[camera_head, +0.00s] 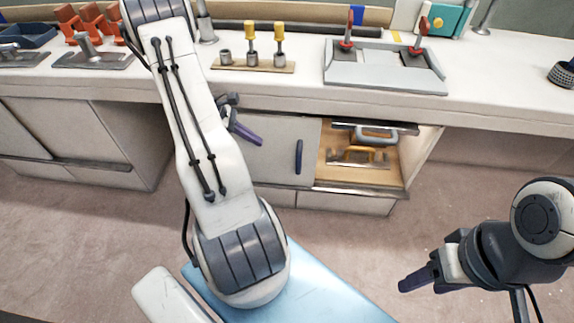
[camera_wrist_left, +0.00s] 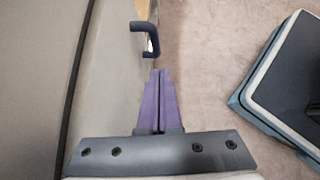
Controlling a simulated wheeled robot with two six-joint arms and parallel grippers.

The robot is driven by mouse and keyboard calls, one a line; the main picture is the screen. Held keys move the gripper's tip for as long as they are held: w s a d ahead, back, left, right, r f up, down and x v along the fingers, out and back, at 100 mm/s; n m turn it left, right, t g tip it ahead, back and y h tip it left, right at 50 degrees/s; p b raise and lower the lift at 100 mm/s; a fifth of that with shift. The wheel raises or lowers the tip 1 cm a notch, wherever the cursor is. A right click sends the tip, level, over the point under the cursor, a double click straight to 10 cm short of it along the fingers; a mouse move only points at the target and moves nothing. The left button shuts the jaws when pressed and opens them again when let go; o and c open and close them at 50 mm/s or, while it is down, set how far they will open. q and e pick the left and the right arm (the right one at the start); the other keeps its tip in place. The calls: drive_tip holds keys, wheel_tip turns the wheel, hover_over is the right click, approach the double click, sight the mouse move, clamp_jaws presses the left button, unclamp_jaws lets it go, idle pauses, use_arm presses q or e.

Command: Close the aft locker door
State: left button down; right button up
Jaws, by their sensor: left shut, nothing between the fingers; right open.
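A pale locker door (camera_head: 277,150) with a dark blue upright handle (camera_head: 299,157) is under the counter, left of an open wood-lined compartment (camera_head: 330,172). The compartment opening is uncovered. My left gripper (camera_head: 243,133) is in front of the door, left of the handle, with its purple fingers shut and empty. In the left wrist view the shut fingers (camera_wrist_left: 158,100) point toward the handle (camera_wrist_left: 146,38), with a gap between them. The door face (camera_wrist_left: 110,70) runs along their left. My right gripper (camera_head: 418,279) is open over the floor at lower right, away from the door.
The counter (camera_head: 480,85) overhangs the lockers and holds a grey tray (camera_head: 385,72) and a wooden tool block (camera_head: 250,64). Bare floor (camera_head: 440,225) lies in front.

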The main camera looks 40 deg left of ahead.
use_arm(q)
drive_tip(key=a+f, duration=0.1)
drive_tip(key=b, duration=0.5)
hover_over(287, 154)
drive_tip(key=s+d, duration=0.3)
drive_tip(key=s, duration=0.1)
drive_tip(key=shift+n, duration=0.4)
wheel_tip(287, 154, down, 7)
drive_tip(key=shift+d+f, duration=0.1)
drive_tip(key=shift+d, duration=0.05)
use_arm(e)
wheel_tip(287, 154, down, 6)
drive_tip(key=shift+r, duration=0.2)
drive_tip(key=shift+d, duration=0.1)
